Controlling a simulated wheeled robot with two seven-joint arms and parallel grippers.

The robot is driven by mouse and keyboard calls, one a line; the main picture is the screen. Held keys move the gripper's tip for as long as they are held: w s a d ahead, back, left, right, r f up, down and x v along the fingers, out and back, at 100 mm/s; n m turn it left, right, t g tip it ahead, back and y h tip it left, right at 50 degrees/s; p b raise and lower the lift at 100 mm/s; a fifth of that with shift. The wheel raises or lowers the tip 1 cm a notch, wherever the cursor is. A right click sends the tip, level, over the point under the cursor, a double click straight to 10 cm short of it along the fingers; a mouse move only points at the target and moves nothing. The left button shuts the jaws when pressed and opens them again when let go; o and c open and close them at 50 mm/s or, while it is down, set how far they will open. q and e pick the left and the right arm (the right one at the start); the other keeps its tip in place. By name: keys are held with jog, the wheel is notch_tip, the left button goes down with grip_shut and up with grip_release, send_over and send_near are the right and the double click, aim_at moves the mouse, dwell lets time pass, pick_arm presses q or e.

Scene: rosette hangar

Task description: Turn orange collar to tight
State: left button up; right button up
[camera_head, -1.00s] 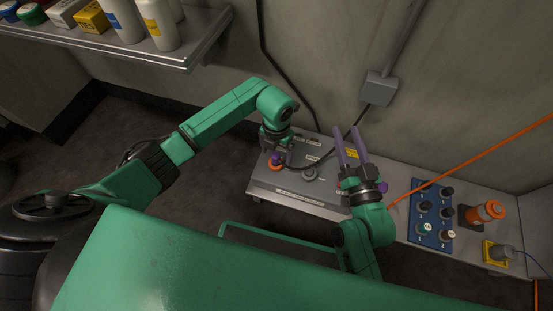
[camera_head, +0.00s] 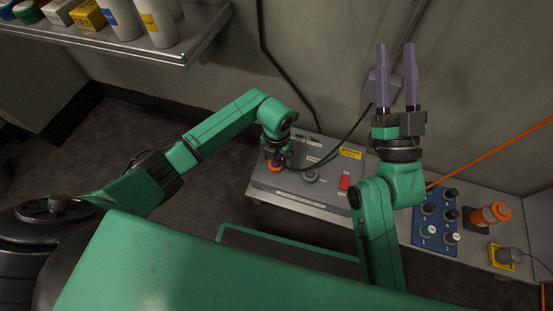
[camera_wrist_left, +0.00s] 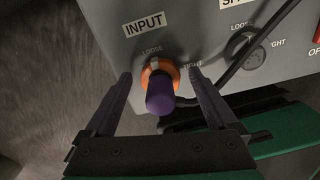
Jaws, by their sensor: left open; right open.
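The orange collar (camera_wrist_left: 170,68) sits on the grey box under the INPUT label, around the base of a purple plug (camera_wrist_left: 160,97). LOOSE is printed above it and TIGHT to its right; a pale mark shows at the collar's upper edge. In the head view the collar (camera_head: 273,168) is partly hidden by my left gripper (camera_head: 277,158). In the left wrist view my left gripper (camera_wrist_left: 162,92) is open, one finger on each side of the collar and plug, with gaps visible. My right gripper (camera_head: 397,75) is open and empty, raised in front of the wall.
The grey box (camera_head: 300,197) also has a second dial (camera_head: 310,175) and a red switch (camera_head: 344,183). A black cable (camera_wrist_left: 240,62) crosses its face. A blue knob panel (camera_head: 432,215) and an orange-topped cylinder (camera_head: 490,214) stand to the right. A shelf (camera_head: 170,55) is at upper left.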

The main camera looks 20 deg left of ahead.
pick_arm(q)
jog(key=c, duration=1.4)
jog(key=shift+o, duration=0.2)
